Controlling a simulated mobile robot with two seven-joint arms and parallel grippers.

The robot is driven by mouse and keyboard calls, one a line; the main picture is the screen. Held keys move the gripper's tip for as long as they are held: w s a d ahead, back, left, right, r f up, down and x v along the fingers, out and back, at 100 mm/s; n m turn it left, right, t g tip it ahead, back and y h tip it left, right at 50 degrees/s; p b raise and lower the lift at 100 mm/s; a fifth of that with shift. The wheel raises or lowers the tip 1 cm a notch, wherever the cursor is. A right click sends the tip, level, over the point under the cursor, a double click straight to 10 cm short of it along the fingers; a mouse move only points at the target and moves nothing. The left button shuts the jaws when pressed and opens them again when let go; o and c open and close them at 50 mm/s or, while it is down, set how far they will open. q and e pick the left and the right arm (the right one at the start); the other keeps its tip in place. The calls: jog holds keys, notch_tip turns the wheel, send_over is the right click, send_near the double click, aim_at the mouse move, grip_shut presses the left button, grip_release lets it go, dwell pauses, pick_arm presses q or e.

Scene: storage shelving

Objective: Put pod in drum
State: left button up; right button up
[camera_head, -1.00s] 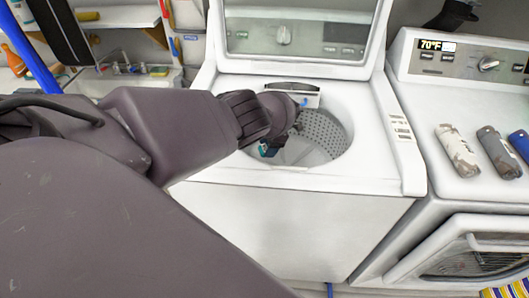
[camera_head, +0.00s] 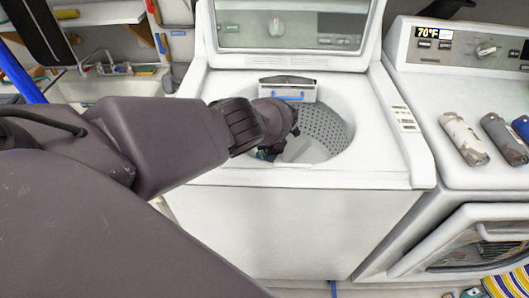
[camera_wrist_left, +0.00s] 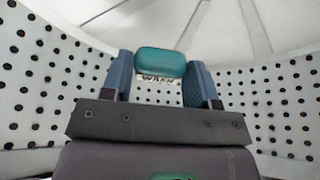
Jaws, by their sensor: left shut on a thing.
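The pod is a small teal, rounded block (camera_wrist_left: 161,63) with a white lettered lower part, seen in the left wrist view. My left gripper (camera_wrist_left: 160,80) is shut on it, with a blue finger at each side. The drum (camera_wrist_left: 40,85) is a white, perforated tub that surrounds the gripper in that view. In the head view the drum (camera_head: 326,130) lies in the open top of the white washer (camera_head: 290,220), and my left gripper (camera_head: 272,152) reaches down inside it. The pod is hidden there behind my gripper. My right gripper is not in view.
The washer lid (camera_head: 290,25) stands open behind the drum. A dispenser drawer (camera_head: 287,90) sits at the drum's back rim. A second machine (camera_head: 470,80) on the right carries several cylinders (camera_head: 463,138). A sink (camera_head: 110,85) is at the left back.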

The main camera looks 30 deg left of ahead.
pick_arm(q)
jog(key=shift+d+f, duration=0.1)
jog(key=shift+f, duration=0.35)
jog(key=shift+f+b, duration=0.2)
jog(key=shift+b, duration=0.2)
jog(key=o, duration=0.9)
jog(key=shift+r, duration=0.15)
